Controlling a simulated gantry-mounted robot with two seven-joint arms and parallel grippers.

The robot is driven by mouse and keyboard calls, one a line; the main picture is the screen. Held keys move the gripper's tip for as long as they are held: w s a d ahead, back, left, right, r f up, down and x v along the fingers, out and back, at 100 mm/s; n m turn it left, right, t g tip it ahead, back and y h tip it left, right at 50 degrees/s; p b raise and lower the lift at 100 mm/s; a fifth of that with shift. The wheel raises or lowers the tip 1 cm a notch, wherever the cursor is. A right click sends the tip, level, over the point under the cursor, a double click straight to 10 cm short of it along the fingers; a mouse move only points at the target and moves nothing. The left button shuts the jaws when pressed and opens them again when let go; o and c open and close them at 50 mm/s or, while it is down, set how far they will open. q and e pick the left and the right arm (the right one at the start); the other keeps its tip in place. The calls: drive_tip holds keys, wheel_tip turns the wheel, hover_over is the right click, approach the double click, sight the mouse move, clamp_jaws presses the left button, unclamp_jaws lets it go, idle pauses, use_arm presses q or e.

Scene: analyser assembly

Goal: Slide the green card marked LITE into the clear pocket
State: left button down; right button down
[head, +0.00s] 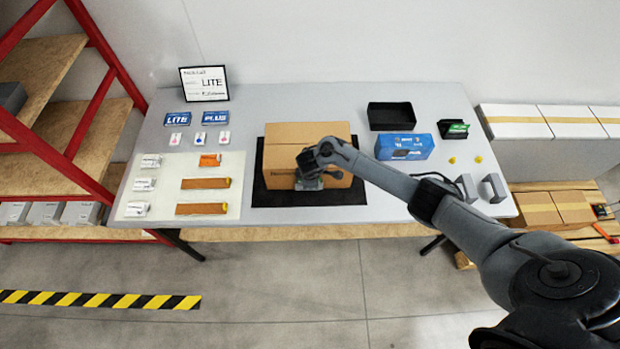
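A small green piece (458,126) shows in a black holder at the right back of the table; I cannot read any marking on it. A card marked LITE (187,120) lies at the back left, but it looks blue here. I cannot make out a clear pocket. A cardboard box (310,135) sits on a black mat (345,193) in the middle of the table. My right gripper (309,184) is at the front of this box and hides part of its front face. Its fingers are too small to tell whether they hold anything. My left gripper is out of view.
A pale mat (160,190) holds small white and orange-brown packs. A black bin (391,116) and blue box (404,147) stand right of the cardboard box.

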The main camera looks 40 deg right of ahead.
idle(0.3)
drive_tip(key=c, duration=1.3)
unclamp_jaws()
drive_tip(key=shift+s+f, duration=0.1)
drive_tip(key=shift+o, duration=0.6)
drive_tip(key=shift+d, duration=0.1)
drive_tip(key=shift+r, duration=0.2)
